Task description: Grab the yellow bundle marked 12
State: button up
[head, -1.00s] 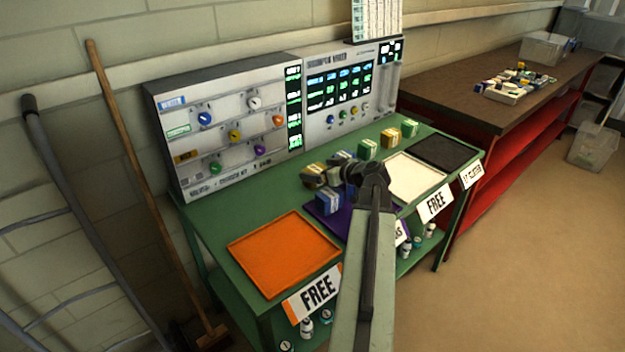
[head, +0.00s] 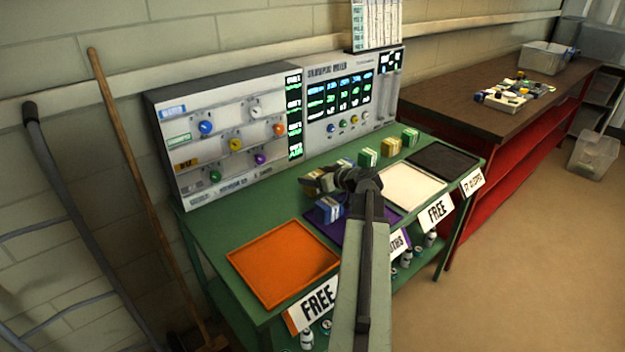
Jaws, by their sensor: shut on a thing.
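My gripper (head: 322,183) is over the back of the green table, around a yellowish bundle (head: 312,178). It is shut on this bundle, which shows only in part. The number 12 cannot be read on any bundle. A blue bundle with a pale band (head: 329,209) sits just below my gripper in the picture, by the purple tray (head: 352,229). To the right, along the back, are a partly hidden yellow bundle (head: 345,163), a green bundle (head: 367,157), another yellow bundle (head: 390,147) and another green one (head: 409,137).
The green table (head: 218,225) also bears an orange tray (head: 283,262), a cream tray (head: 411,187) and a black tray (head: 442,160). A grey control panel (head: 228,145) stands behind. A broom (head: 140,170) leans at left. A red-sided bench (head: 480,112) is at right.

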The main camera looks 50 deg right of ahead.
aim_at(315, 175)
notch_tip(315, 175, up, 10)
jog(key=p, duration=0.9)
jog(key=shift+f, duration=0.25)
